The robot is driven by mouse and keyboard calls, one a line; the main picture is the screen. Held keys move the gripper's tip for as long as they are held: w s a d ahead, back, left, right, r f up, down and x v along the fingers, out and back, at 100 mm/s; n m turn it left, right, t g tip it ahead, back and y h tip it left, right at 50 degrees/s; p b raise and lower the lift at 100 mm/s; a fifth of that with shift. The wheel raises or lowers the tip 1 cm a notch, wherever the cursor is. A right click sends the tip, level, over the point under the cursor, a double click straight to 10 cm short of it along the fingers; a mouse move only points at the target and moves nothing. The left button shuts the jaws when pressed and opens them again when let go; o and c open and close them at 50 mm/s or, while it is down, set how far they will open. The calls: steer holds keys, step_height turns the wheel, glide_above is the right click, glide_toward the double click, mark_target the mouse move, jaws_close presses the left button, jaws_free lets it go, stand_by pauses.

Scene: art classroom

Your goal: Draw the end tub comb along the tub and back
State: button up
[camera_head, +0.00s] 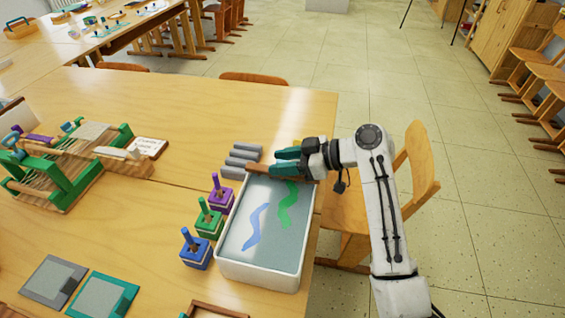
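The white tub (262,278) stands near the table's right edge. Its grey liquid surface bears a blue squiggle (256,228) and a green squiggle (288,206). The brown wooden comb (258,170) lies across the tub's far end; its teeth are not visible. My gripper (280,160), with teal fingers, reaches in from the right over the far end, at the comb. The fingers cover part of the comb, and I cannot tell whether they touch or grip it.
Purple (221,197), green (209,221) and blue (196,252) pots with upright handles stand close along the tub's left side. Grey bars (240,158) lie beyond its far left corner. A wooden chair (416,170) stands right of the table. The table's far middle is clear.

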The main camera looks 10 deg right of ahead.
steer(key=v, duration=1.1)
steer(key=shift+a, duration=0.1)
